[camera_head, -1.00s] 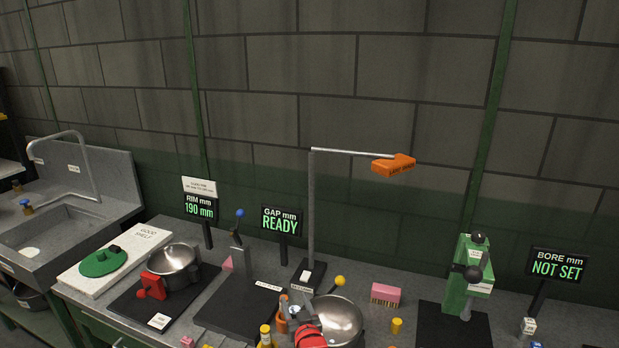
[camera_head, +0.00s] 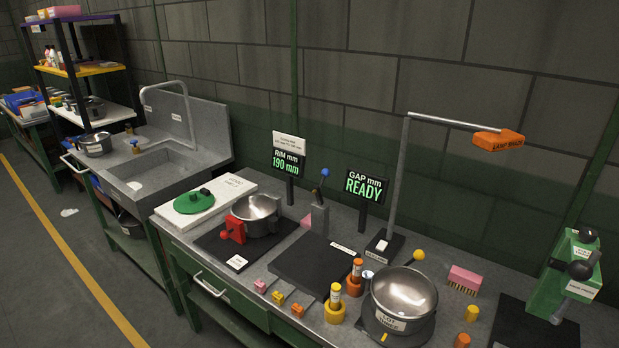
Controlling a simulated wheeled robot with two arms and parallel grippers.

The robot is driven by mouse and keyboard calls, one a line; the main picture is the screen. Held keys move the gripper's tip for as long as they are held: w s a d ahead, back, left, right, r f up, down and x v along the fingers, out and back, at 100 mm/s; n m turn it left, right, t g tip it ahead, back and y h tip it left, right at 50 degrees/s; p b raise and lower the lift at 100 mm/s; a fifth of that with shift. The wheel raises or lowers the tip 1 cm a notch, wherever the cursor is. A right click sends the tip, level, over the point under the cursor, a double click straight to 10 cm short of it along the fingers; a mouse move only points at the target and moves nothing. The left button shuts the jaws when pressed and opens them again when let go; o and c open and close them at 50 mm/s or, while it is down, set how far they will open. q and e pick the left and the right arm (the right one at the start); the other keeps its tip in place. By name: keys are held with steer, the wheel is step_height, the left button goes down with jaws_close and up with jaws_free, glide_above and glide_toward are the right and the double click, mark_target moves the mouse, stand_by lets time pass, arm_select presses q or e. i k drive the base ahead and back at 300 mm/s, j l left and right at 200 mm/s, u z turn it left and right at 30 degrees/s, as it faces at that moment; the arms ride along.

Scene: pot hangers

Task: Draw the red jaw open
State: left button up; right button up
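The red jaw (camera_head: 234,229) stands on a dark base plate (camera_head: 213,246) on the bench, at the left front of a steel pot (camera_head: 257,208). It appears to touch or nearly touch the pot's side; I cannot tell which. A grey block (camera_head: 277,205) stands at the pot's right side. The display behind it, marked RIM mm (camera_head: 288,162), reads 190 mm. Neither of my grippers is in view.
A white shelf slab (camera_head: 228,186) with a green disc (camera_head: 194,201) lies left of the pot. A dark plate (camera_head: 315,262) and blue-knobbed post (camera_head: 321,208) are to the right. A larger pot (camera_head: 404,297), cups and a lamp (camera_head: 497,140) stand farther right.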

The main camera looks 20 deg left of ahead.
mark_target(235, 231)
steer(key=i+j, duration=0.1)
steer(key=j, duration=0.3)
steer(key=i+j, duration=0.1)
steer(key=j, duration=0.75)
steer(key=i+j, duration=0.15)
steer(key=j, duration=0.3)
